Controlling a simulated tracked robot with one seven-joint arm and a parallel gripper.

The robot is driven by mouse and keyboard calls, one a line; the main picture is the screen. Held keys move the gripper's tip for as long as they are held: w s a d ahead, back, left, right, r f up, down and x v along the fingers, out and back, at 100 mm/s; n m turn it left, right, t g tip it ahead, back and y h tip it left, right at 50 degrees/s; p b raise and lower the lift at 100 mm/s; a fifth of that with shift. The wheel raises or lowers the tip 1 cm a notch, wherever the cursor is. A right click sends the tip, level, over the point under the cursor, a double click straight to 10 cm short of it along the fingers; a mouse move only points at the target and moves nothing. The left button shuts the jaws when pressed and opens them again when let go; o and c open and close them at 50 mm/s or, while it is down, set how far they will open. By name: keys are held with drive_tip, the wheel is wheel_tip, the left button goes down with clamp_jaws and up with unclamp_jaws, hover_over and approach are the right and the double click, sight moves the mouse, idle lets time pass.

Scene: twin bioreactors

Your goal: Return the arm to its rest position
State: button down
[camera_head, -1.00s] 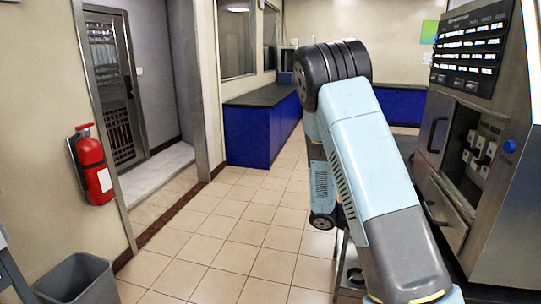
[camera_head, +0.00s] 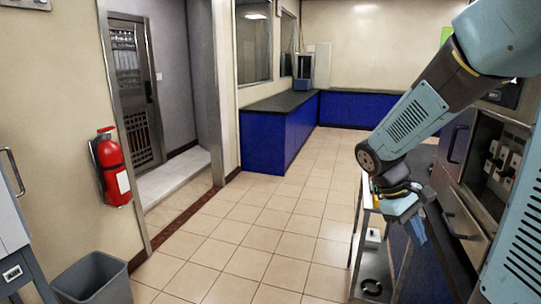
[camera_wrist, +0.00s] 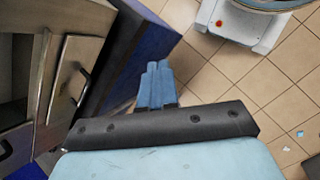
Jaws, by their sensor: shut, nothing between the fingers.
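My arm reaches in from the upper right in the head view and bends at an elbow. My gripper (camera_head: 418,232) hangs at its lower end, pointing down, in front of the machine on the right and beside a metal-framed cart. In the wrist view, my gripper (camera_wrist: 155,62) shows its blue fingers together, with nothing between them. The fingers appear apart from the cabinet fronts on the left of that view.
The machine (camera_head: 490,162) with an open compartment stands at right, partly hidden by my arm. The tiled floor (camera_head: 235,235) between is clear.

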drive_tip(key=s+a+r+m+t+y, duration=0.5)
drive_tip(key=s+a+r+t, duration=0.3)
drive_tip(key=r, duration=0.3)
drive_tip(key=shift+a+r+t, duration=0.3)
drive_tip(key=shift+a+r, duration=0.1)
drive_tip(key=shift+a, duration=0.15)
